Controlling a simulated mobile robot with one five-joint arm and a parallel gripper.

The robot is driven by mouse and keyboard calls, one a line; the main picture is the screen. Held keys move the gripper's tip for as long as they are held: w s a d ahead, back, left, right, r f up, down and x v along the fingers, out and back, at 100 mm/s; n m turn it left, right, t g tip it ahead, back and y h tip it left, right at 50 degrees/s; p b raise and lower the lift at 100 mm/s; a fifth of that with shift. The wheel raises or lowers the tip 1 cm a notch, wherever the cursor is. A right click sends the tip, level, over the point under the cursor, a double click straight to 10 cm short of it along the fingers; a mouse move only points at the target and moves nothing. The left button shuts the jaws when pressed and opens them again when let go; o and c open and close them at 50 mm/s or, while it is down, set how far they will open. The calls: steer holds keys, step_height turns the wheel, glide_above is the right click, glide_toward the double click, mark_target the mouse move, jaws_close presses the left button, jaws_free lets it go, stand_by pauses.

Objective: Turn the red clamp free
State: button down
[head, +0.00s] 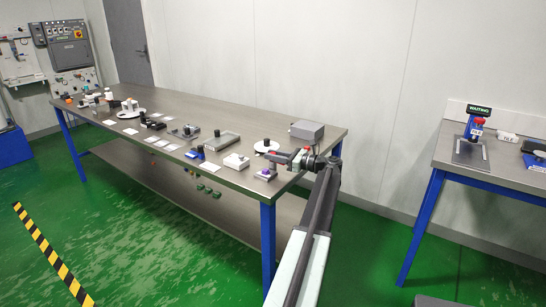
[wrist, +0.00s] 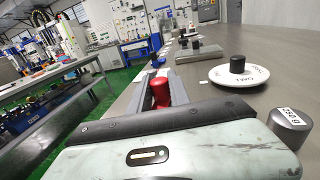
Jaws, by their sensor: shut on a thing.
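The red clamp (wrist: 160,93) shows in the wrist view as a small red upright piece just beyond my gripper's body. My gripper (wrist: 163,80) has its grey jaws on either side of it and is shut on it. In the head view my gripper (head: 293,158) is over the near right end of the long bench, beside a small stand with a purple part (head: 266,172). The clamp is too small there to tell its angle, and its lower part is hidden in the wrist view.
The long steel bench (head: 210,105) holds several fixtures along its length. A white disc (wrist: 226,76) with a black knob and a metal weight (wrist: 288,128) are right of my gripper in the wrist view. A grey box (head: 307,131) stands behind it. A second bench (head: 490,172) is at right.

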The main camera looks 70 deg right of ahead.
steer(key=shift+w+n+y, duration=0.15)
steer(key=shift+n+y, duration=0.35)
steer(key=shift+y, duration=0.3)
steer(key=c, duration=1.2)
jaws_free()
steer(key=s, duration=0.7)
steer(key=shift+s+d, duration=0.1)
steer(key=shift+s, duration=0.25)
